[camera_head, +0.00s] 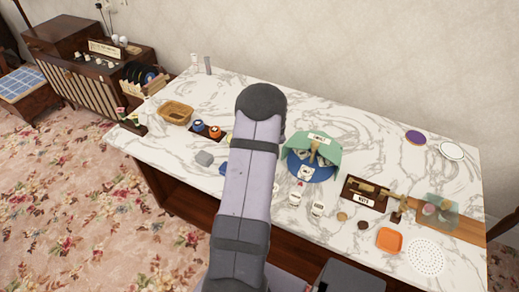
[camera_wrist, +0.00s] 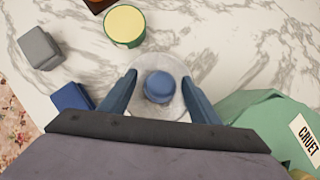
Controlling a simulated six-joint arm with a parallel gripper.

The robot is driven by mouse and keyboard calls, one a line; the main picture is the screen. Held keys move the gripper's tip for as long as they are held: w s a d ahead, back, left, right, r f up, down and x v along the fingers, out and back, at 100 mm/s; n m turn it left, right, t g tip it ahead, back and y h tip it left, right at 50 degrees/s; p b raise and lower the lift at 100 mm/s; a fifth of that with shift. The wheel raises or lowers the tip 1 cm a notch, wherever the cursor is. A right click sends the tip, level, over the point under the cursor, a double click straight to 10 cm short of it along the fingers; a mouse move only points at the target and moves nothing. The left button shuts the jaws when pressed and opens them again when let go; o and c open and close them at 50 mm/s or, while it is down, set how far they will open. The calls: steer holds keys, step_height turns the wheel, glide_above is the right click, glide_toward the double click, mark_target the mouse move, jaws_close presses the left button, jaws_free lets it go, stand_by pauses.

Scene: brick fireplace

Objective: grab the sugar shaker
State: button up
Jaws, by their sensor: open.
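In the wrist view, a round, pale, see-through piece with a blue knob-like top (camera_wrist: 159,86) stands between my fingers. It may be the sugar shaker seen from above, but no label shows on it. My gripper (camera_wrist: 158,77) is open, with one blue-grey finger on each side of it. A small gap seems to lie between each finger and the blue top; I cannot tell whether the fingers touch the clear rim. In the head view my arm hides the gripper and this piece.
A blue block (camera_wrist: 72,97), a grey block (camera_wrist: 40,47) and a yellow-topped green tin (camera_wrist: 125,25) are to the left. Two small white containers (camera_head: 295,199) (camera_head: 317,209) stand near the table's front edge.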

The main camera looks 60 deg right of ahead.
steer(key=c, duration=1.2)
steer(key=shift+r, duration=0.1)
step_height(320, 180, up, 10)
steer(key=shift+f+p, duration=0.1)
steer(key=shift+p, duration=1.1)
